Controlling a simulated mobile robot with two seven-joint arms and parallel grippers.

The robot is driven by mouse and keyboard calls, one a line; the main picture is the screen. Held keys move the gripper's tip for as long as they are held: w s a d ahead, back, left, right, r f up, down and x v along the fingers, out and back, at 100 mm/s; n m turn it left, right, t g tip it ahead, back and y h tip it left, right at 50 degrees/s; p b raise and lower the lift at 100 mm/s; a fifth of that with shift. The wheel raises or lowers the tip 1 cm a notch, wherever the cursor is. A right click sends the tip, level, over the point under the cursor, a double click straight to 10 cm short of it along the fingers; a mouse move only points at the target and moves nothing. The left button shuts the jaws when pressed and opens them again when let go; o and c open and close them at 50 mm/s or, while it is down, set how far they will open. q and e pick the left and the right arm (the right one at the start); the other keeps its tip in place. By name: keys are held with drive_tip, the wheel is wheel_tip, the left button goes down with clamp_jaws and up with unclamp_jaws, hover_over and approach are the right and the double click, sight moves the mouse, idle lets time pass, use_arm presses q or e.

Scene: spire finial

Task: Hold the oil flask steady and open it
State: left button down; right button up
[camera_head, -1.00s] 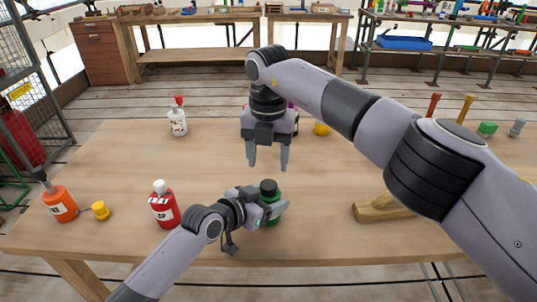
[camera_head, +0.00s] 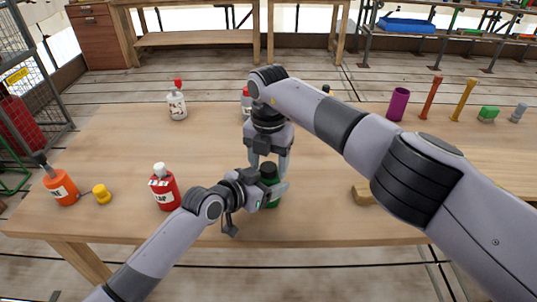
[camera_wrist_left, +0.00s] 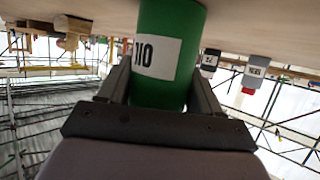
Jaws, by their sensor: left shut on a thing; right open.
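The oil flask (camera_head: 274,204) is green with a dark cap (camera_head: 268,172) and stands upright near the table's front edge. My left gripper (camera_head: 270,193) is shut around its body from the left. In the left wrist view the green flask (camera_wrist_left: 172,45), with a white label, sits between the two fingers. My right gripper (camera_head: 268,163) points down from above, open, with a finger on either side of the cap. Whether its fingers touch the cap cannot be told.
A red bottle (camera_head: 164,188), an orange bottle (camera_head: 60,187) and a yellow piece (camera_head: 102,194) stand left on the table (camera_head: 120,150). A white bottle (camera_head: 177,105) is farther back. A wooden piece (camera_head: 362,194) lies right, partly hidden by my right arm. A purple cup (camera_head: 398,104) stands back right.

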drive_tip(key=c, duration=1.1)
drive_tip(key=n, duration=1.3)
drive_tip(key=shift+r, duration=0.25)
drive_tip(key=shift+r, duration=0.9)
